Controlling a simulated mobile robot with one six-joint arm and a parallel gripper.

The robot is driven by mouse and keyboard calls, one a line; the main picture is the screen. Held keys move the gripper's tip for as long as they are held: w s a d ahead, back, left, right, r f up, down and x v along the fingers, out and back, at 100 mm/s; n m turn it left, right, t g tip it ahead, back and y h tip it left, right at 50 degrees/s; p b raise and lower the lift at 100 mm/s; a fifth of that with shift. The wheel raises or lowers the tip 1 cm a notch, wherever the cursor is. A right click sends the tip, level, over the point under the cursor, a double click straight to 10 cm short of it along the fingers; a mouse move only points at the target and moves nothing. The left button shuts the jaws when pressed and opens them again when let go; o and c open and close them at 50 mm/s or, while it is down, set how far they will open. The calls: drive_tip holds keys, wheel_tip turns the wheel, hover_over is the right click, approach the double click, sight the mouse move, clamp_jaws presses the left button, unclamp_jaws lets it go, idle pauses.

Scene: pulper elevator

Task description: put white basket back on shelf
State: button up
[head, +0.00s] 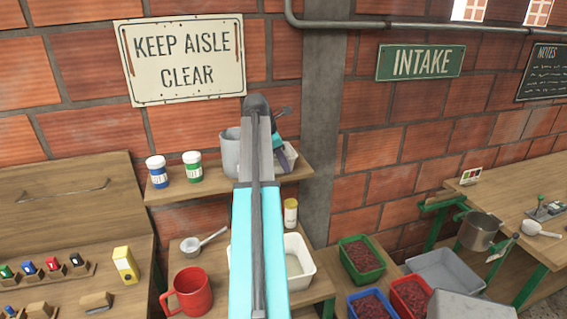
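A white open basket (301,270) sits on the lower wooden bench, its middle and left part hidden behind my arm. The upper wooden shelf (215,190) is fixed to the brick wall above it. A smaller white container (291,155) stands at the shelf's right end, partly hidden by dark and teal parts. My arm rises through the middle of the view and bends over near the shelf. My gripper is not clearly visible; the arm hides much of that area. I cannot tell whether those dark and teal parts belong to it.
On the shelf stand a blue jar (157,172), a green jar (192,167) and a grey pot (230,152). The bench holds a red mug (188,293), a white scoop (203,240) and a yellow-capped bottle (290,213). Crates of red fruit (362,260) lie at right.

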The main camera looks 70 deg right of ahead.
drive_tip(key=b+v, duration=0.4)
drive_tip(key=v, duration=0.8)
drive_tip(key=shift+s, duration=0.15)
idle(0.8)
